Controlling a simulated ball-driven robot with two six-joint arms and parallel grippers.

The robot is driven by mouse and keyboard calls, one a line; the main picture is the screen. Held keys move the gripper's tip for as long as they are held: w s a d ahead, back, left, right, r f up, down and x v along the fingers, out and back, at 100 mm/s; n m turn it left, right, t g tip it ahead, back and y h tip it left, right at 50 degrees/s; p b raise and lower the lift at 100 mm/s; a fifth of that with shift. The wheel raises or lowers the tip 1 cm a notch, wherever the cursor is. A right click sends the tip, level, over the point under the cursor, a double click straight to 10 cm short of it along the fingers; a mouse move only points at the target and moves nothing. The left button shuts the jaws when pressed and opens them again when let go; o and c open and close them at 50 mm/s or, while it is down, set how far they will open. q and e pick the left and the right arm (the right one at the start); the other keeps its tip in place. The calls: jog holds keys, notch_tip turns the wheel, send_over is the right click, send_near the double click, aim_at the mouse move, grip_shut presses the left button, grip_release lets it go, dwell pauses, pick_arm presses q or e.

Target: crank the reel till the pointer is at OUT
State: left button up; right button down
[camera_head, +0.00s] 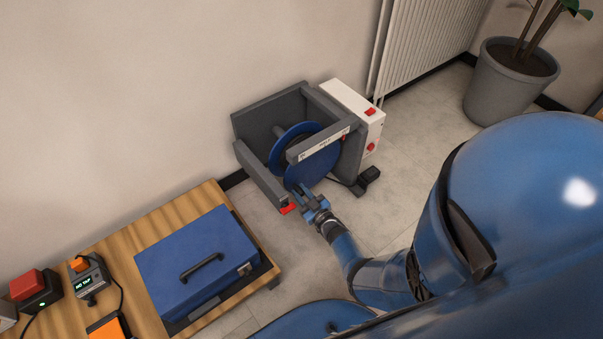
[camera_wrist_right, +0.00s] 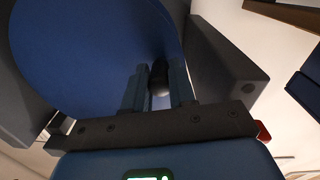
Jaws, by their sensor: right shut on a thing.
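The reel (camera_head: 313,160) has blue discs and sits in a grey frame (camera_head: 262,112) on the floor against the wall. A pale scale strip (camera_head: 325,146) lies along a grey bar above it; its lettering is too small to read. A small red mark (camera_head: 344,137) shows near its right end; I cannot tell whether it is the pointer. My right gripper (camera_head: 303,192) is at the near lower side of the reel. In the right wrist view it is shut on the dark crank handle (camera_wrist_right: 159,77), in front of the blue disc (camera_wrist_right: 90,55). My left gripper is not in view.
A white box (camera_head: 345,105) with red buttons is on the frame's right side. A red piece (camera_head: 288,209) is at the frame's near left end. A wooden bench (camera_head: 190,213) with a blue case (camera_head: 197,262) stands left. A plant pot (camera_head: 495,95) and radiator (camera_head: 425,45) are behind right.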

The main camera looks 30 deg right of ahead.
jog(key=r+m+p, duration=0.2)
jog(key=r, duration=0.1)
jog(key=shift+a+p, duration=0.3)
jog(key=shift+r+m, duration=0.2)
jog(key=shift+m, duration=0.1)
jog(key=c, duration=0.9)
grip_release()
jog(key=shift+c, duration=0.2)
jog(key=shift+s, duration=0.1)
